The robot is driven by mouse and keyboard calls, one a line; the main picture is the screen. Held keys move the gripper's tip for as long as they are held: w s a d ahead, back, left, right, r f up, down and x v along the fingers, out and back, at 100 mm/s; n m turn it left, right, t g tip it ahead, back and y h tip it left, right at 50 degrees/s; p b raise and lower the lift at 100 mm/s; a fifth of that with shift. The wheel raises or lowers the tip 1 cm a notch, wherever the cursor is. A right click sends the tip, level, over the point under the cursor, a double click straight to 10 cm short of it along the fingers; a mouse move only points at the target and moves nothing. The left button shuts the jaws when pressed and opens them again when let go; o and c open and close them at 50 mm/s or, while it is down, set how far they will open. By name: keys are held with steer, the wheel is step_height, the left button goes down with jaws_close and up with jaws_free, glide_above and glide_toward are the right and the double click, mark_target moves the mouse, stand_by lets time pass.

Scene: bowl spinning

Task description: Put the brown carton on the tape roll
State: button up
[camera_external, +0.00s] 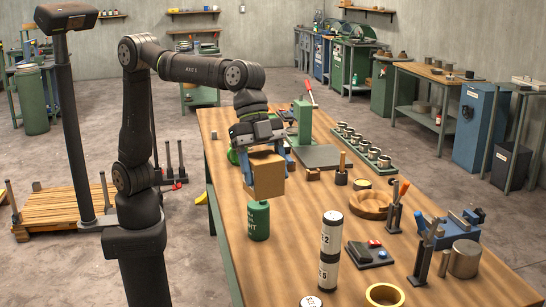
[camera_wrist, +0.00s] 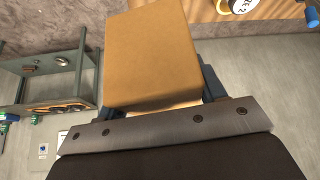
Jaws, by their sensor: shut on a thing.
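The brown carton (camera_external: 268,178) is held in my gripper (camera_external: 263,162), between its blue fingers, above the workbench. It fills the upper middle of the wrist view (camera_wrist: 150,55), and parts of the fingers show beside and behind it. The tape roll is probably the yellow ring (camera_external: 371,296) lying flat at the bench's near edge, cut off by the bottom of the external view. Its hole looks empty. My gripper is well behind and to the left of it, higher up.
A green can (camera_external: 258,222) stands just below the carton. Two stacked black-and-white cans (camera_external: 331,235) stand between the carton and the ring. A control box (camera_external: 369,254), a wooden bowl (camera_external: 370,206) and a tool stand (camera_external: 420,265) are to the right. Bare wood lies left of the stacked cans.

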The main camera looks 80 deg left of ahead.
steer(key=w+d+r, duration=0.2)
steer(key=w+d, duration=0.5)
steer(key=w, duration=0.3)
steer(key=n, duration=0.2)
glide_above(372, 292)
step_height(372, 292, down, 4)
steer(key=shift+t, duration=0.4)
step_height(372, 292, down, 21)
steer(key=shift+s+f, duration=0.1)
steer(key=shift+f, duration=0.05)
steer(key=shift+f, duration=0.15)
steer(key=o, duration=1.1)
steer(key=shift+r, duration=0.2)
steer(key=v, duration=1.2)
